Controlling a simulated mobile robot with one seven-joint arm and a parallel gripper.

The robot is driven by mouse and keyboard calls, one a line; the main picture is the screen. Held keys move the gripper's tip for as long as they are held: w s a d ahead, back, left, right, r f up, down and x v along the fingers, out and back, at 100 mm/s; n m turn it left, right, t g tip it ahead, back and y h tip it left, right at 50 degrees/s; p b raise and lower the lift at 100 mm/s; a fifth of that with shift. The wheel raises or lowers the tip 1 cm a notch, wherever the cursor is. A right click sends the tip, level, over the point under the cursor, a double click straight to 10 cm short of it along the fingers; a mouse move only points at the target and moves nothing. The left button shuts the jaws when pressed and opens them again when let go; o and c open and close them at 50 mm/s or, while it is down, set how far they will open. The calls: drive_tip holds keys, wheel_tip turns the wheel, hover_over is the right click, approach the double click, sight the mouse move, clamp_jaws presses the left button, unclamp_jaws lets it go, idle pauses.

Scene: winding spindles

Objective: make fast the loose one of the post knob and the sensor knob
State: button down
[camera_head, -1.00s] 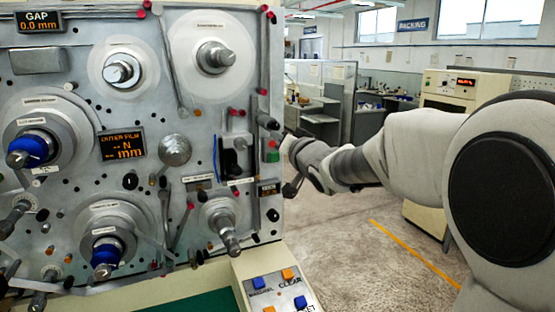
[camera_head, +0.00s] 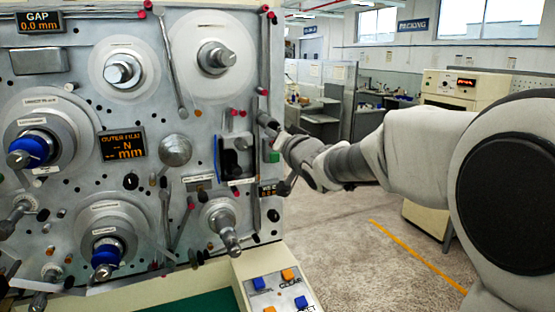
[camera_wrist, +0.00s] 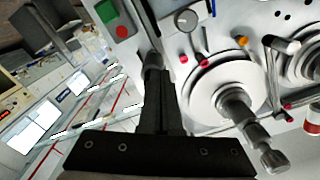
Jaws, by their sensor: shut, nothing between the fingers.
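My gripper (camera_head: 279,137) is at the right edge of the machine panel, its tip at or very near a dark grey cylindrical knob (camera_head: 265,119). In the wrist view my gripper (camera_wrist: 155,78) is shut and points at a grey cylinder (camera_wrist: 152,61) just beyond its tip; contact cannot be told. A round grey knob (camera_wrist: 187,20) sits on a pale plate nearby; it also shows beside the dark slot in the head view (camera_head: 241,144). No labels tell which is the post knob or the sensor knob, and looseness does not show.
A red and green button box (camera_wrist: 115,20) is close beside the gripper. A large metal spindle (camera_wrist: 240,108) on a white disc sticks out nearby, also in the head view (camera_head: 216,57). Red-tipped pins stand between. A button console (camera_head: 278,289) juts out below.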

drive_tip(key=shift+r, duration=0.2)
drive_tip(key=v, duration=0.6)
drive_tip(key=shift+a+f, duration=0.2)
drive_tip(key=shift+f, duration=0.1)
drive_tip(key=shift+s, duration=0.15)
drive_tip(key=w+a+r+m, duration=0.1)
drive_tip(key=w+m, duration=0.4)
drive_tip(key=m, duration=0.7)
drive_tip(key=shift+w+a, duration=0.25)
drive_tip(key=shift+a, duration=0.55)
